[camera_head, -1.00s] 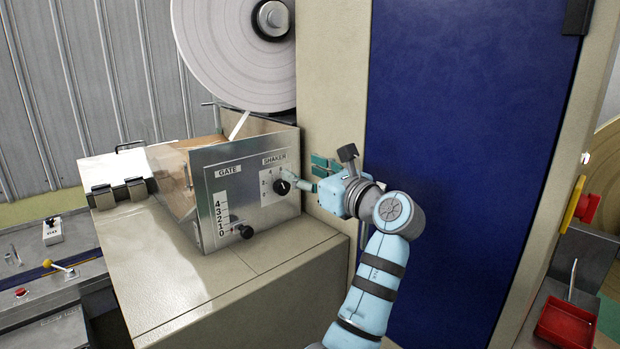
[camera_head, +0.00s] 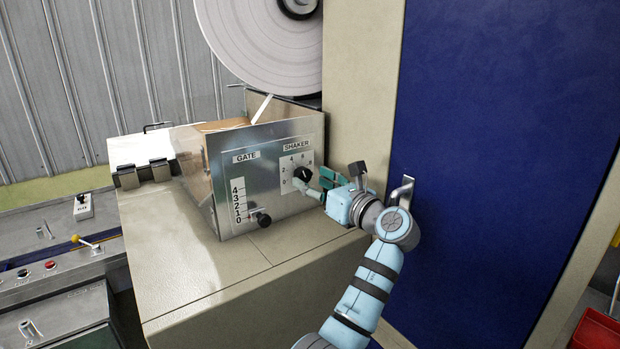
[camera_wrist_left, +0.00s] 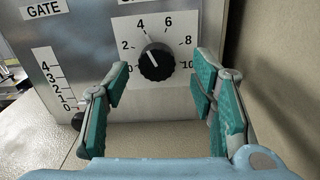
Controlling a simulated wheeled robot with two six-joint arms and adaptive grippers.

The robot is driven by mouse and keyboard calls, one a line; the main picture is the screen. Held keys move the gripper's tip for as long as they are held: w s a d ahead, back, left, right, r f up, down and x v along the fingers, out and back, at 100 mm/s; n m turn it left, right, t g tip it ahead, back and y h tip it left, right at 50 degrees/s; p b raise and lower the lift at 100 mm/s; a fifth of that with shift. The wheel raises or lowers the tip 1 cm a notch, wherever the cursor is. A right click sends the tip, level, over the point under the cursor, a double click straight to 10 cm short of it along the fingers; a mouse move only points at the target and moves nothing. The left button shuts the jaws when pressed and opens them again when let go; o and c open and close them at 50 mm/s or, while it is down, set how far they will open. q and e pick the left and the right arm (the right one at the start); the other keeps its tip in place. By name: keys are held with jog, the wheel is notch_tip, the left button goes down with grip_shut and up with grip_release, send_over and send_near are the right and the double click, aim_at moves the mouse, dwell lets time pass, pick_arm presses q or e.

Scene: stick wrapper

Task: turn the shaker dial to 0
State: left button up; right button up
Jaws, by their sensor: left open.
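The shaker dial (camera_head: 303,174) is a round black knob on the metal control panel (camera_head: 277,205), below the SHAKER label. In the left wrist view the dial (camera_wrist_left: 156,63) has a white pointer mark directed up and left, close to the 4. The 0 is at the lower left of its scale. My left gripper (camera_head: 317,183) is open and empty, just in front of the dial. In the left wrist view its teal-padded fingers are spread to either side of the dial, apart from it. My right gripper is not in view.
A black gate knob (camera_head: 264,220) sits at the lower left of the same panel, beside its slot. A blue door (camera_head: 490,150) with a metal handle (camera_head: 402,190) stands right of the panel. A large pale reel (camera_head: 262,50) hangs above. The cabinet top (camera_head: 190,270) before the panel is clear.

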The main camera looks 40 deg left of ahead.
pick_arm(q)
jog(key=shift+a, duration=1.05)
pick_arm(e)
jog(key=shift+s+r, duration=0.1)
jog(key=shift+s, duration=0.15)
pick_arm(q)
jog(key=shift+w+d, duration=0.1)
jog(key=shift+c, duration=1.3)
jog(key=c, duration=0.9)
jog(key=shift+r, duration=0.1)
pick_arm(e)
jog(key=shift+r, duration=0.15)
